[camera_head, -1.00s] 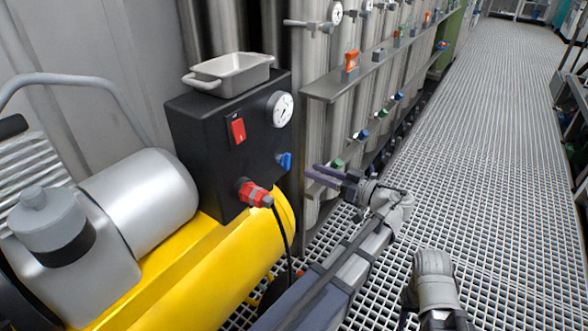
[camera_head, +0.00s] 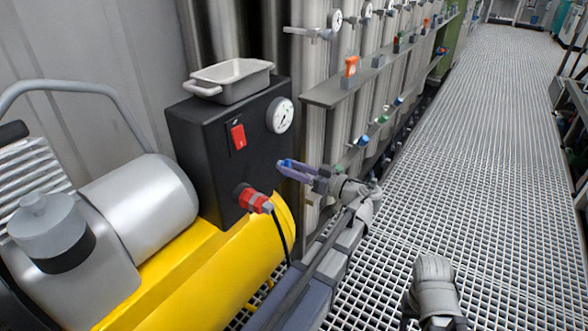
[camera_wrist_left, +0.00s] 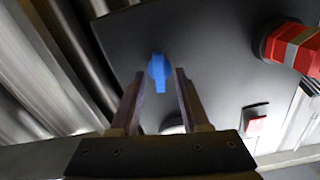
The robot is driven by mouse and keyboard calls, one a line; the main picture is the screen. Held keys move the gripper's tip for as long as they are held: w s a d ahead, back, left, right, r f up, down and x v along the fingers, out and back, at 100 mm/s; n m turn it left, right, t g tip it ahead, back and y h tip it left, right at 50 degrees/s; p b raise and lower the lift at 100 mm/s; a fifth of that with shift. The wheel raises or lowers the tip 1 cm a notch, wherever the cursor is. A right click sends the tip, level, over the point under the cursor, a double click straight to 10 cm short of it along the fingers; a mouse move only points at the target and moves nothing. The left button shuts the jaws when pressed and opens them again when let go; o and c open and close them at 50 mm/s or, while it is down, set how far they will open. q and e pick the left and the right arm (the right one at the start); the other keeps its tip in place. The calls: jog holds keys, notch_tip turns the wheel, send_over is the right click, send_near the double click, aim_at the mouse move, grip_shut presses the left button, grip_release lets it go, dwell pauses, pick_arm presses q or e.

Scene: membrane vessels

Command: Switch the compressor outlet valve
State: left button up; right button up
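The compressor's black control box (camera_head: 195,135) carries a small blue valve handle, the outlet valve. In the left wrist view the blue valve (camera_wrist_left: 159,69) sits on the box face, its handle pointing down the picture between my fingertips. My left gripper (camera_wrist_left: 160,78) is open, one finger on each side of the handle with small gaps showing. In the head view my left gripper (camera_head: 284,166) is at the box's right edge, and its fingers mostly hide the valve. Contact with the valve cannot be told.
A red switch (camera_head: 238,135) and a round gauge (camera_head: 280,114) are on the box. A red coupling (camera_head: 254,199) with a black cable sits below. A grey tray (camera_head: 231,78) rests on top. Steel vessels with a valve shelf (camera_head: 322,93) stand to the right. The grating walkway is clear.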

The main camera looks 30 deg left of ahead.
pick_arm(q)
grip_shut()
dwell(0.4)
jog(key=shift+w+f+m, duration=0.15)
jog(key=shift+m, duration=3.75)
jog(key=shift+w+f+m, duration=0.1)
jog(key=shift+f+m, duration=0.05)
jog(key=shift+m, duration=3.75)
jog(key=shift+d, duration=0.1)
jog(key=shift+o, duration=0.3)
grip_release()
